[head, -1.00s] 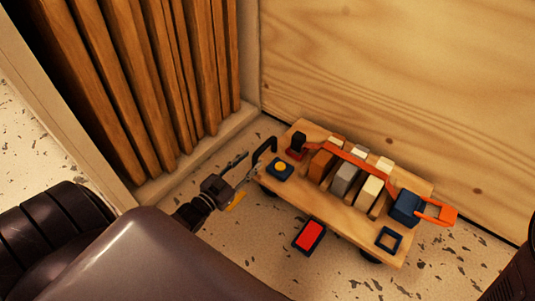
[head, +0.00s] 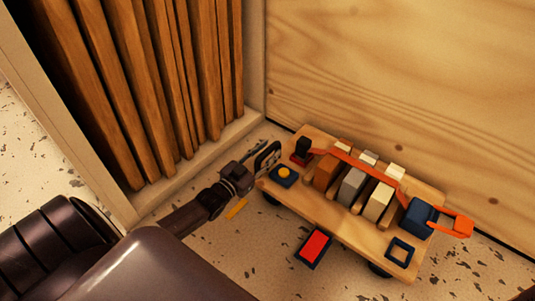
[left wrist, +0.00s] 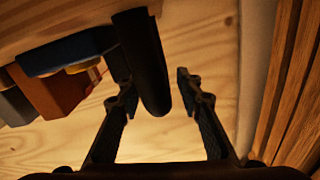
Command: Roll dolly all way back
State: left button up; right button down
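The wooden dolly (head: 335,216) stands on the floor beside a plywood panel. It carries orange, grey and cream blocks (head: 352,186) under an orange strap (head: 358,163), plus a dark blue block (head: 417,214) at its right end. My left gripper (head: 264,158) is at the dolly's left end, by its black handle. In the left wrist view the black handle (left wrist: 140,60) lies between the two spread fingers of my left gripper (left wrist: 157,85), nearer the left finger. A gap shows between the handle and the right finger. My right gripper is not in view.
The plywood panel (head: 420,95) rises behind the dolly. Brown wooden slats (head: 165,80) in a pale frame stand at the left. A red pad with a dark border (head: 314,248) and a yellow strip (head: 236,209) are in front. Speckled floor shows at the lower right.

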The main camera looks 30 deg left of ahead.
pick_arm(q)
grip_shut()
jog(key=shift+d, duration=0.1)
dwell(0.4)
